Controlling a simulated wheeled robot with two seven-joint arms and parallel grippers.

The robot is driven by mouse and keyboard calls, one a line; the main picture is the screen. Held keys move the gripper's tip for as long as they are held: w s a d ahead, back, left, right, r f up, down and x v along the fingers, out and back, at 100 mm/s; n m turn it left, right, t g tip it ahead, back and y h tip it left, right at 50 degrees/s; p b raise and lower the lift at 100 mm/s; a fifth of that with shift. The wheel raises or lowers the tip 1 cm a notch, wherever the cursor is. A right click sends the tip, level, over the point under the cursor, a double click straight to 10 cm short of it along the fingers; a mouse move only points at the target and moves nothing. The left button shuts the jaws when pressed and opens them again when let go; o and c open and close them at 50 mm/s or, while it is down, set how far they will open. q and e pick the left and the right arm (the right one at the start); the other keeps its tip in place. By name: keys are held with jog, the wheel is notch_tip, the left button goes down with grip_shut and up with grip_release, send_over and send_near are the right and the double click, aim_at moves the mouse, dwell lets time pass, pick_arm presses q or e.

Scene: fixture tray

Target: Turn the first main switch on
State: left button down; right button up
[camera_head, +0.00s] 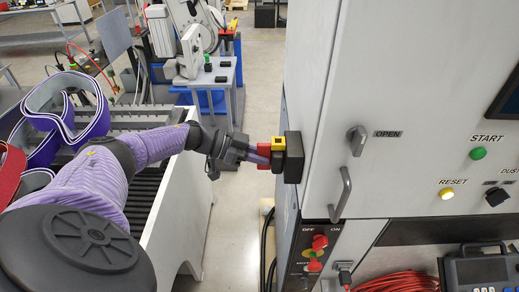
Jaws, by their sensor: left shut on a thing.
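A main switch with a red handle (264,150), a yellow plate (278,146) and a black box (293,158) sticks out from the left side of the grey cabinet. My left gripper (258,153) comes in from the left and is shut on the red handle. Its fingers partly cover the handle, so its exact turn angle cannot be told. Lower down, a dark panel marked OFF and ON carries a red rotary switch (320,242) and another red knob (314,265). My right gripper is not in view.
The cabinet front (400,90) has an OPEN latch (357,140), a door handle (341,194), a green START button (478,154) and a yellow RESET button (447,194). A white-sided conveyor (182,215) stands under my left arm.

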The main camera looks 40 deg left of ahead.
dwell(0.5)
pick_arm(q)
jog(key=c, duration=0.6)
grip_release()
jog(key=b+v, duration=0.2)
jog(key=v, duration=0.8)
jog(key=shift+f, duration=0.1)
